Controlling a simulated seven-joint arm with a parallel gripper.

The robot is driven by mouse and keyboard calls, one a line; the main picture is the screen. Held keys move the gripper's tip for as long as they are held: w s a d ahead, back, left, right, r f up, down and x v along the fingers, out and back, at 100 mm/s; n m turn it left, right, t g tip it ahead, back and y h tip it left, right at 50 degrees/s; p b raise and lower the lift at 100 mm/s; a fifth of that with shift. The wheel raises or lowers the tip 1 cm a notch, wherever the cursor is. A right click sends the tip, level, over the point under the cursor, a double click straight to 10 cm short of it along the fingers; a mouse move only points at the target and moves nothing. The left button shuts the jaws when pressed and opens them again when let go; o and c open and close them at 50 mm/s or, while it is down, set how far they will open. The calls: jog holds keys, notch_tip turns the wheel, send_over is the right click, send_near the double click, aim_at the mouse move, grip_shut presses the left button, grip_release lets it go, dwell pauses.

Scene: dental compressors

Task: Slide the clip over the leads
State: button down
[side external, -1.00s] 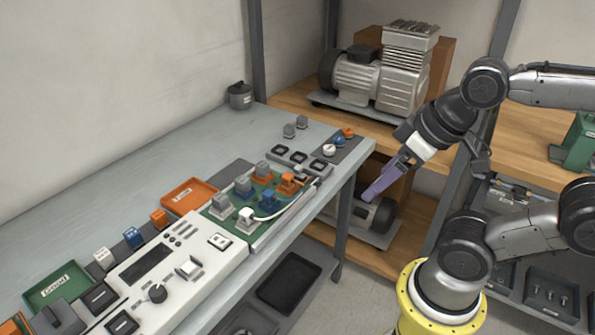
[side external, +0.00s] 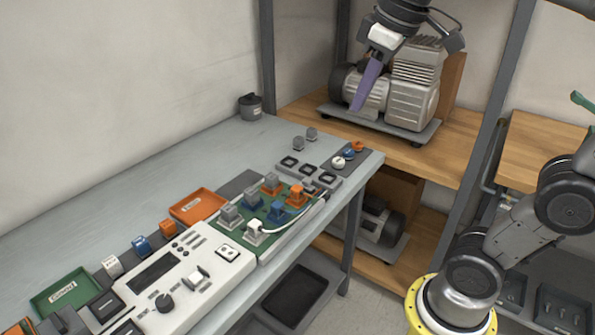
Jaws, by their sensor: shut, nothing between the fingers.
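My gripper (side external: 358,104) is shut and empty, its purple fingers pointing down in front of the upper compressor (side external: 385,88), high above the far end of the bench. The leads (side external: 292,222), white and blue, curve from plugs on the green board (side external: 247,241) along its right edge toward the back. A white plug (side external: 256,229) and a blue plug (side external: 277,210) stand at their near ends. A small pale block (side external: 308,186) sits near the leads' far end; I cannot tell whether it is the clip. My gripper is well apart from the leads.
A white control unit (side external: 185,275), an orange tray (side external: 198,205) and a green tray (side external: 62,291) line the bench. Dark square sockets (side external: 308,171) and small knobs (side external: 349,154) lie at the far end. A shelf post (side external: 267,60) stands behind.

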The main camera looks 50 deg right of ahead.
jog(key=w+d+f+g, duration=0.15)
jog(key=w+d, duration=0.25)
jog(key=w, duration=0.7)
jog(key=w+d+f+g, duration=0.1)
jog(key=w+d+g, duration=0.15)
jog(key=w, duration=0.75)
jog(key=w+d+f+g, duration=0.1)
jog(key=w+d+f, duration=0.1)
jog(key=f, duration=0.5)
jog(key=w+d+f+m, duration=0.1)
jog(key=w+d+f, duration=0.2)
jog(key=f, duration=0.3)
jog(key=w+d+f+g, duration=0.1)
jog(key=w+d+f, duration=0.2)
jog(key=f, duration=0.4)
jog(key=shift+w+f+g, duration=0.3)
jog(key=shift+w+f, duration=0.05)
jog(key=shift+w, duration=0.15)
jog(key=shift+d+f, duration=0.1)
jog(key=shift+f, duration=0.05)
